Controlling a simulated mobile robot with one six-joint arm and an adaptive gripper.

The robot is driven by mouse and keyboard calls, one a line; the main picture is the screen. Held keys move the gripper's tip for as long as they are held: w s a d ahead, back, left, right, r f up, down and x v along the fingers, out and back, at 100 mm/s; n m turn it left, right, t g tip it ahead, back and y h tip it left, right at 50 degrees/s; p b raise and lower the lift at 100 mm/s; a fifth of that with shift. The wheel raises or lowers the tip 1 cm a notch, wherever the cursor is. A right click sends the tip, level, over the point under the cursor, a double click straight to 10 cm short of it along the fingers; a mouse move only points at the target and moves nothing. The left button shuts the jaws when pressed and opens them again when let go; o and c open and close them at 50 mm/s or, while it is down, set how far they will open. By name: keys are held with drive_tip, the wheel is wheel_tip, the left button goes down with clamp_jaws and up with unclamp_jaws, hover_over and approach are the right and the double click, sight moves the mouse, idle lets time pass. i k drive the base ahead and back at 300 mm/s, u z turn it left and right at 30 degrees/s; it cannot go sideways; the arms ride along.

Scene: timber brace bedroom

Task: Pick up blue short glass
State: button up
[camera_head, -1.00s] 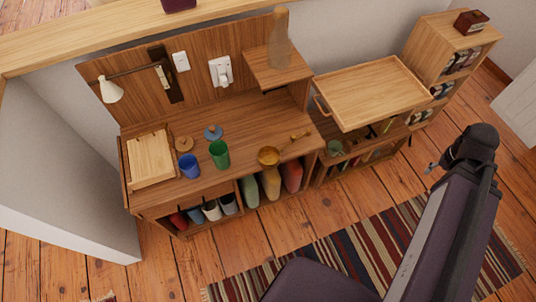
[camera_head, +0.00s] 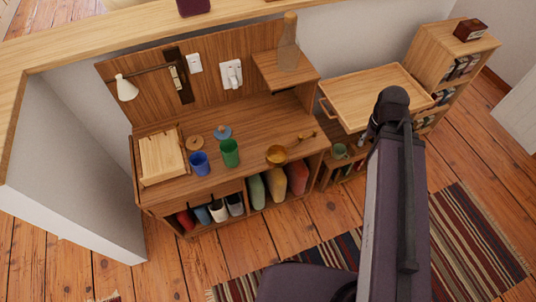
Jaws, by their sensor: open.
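The blue short glass (camera_head: 199,164) stands upright on the wooden desk (camera_head: 180,194), toward its left part. A green glass (camera_head: 230,153) stands close to its right and looks a little taller. My dark arm (camera_head: 395,200) rises at the right of the view, well away from the blue glass. My gripper cannot be made out; the upper end of the arm hides that area.
A wooden box (camera_head: 162,160) lies left of the glasses; a round wooden lid (camera_head: 195,143) and a blue lidded item (camera_head: 223,132) lie behind. A tray-topped shelf (camera_head: 350,95) stands further right.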

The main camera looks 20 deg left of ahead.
sight(199, 160)
drive_tip(key=u, duration=0.8)
drive_tip(key=k, duration=0.95)
drive_tip(key=z, duration=0.05)
drive_tip(key=i, duration=0.7)
drive_tip(key=u, duration=0.05)
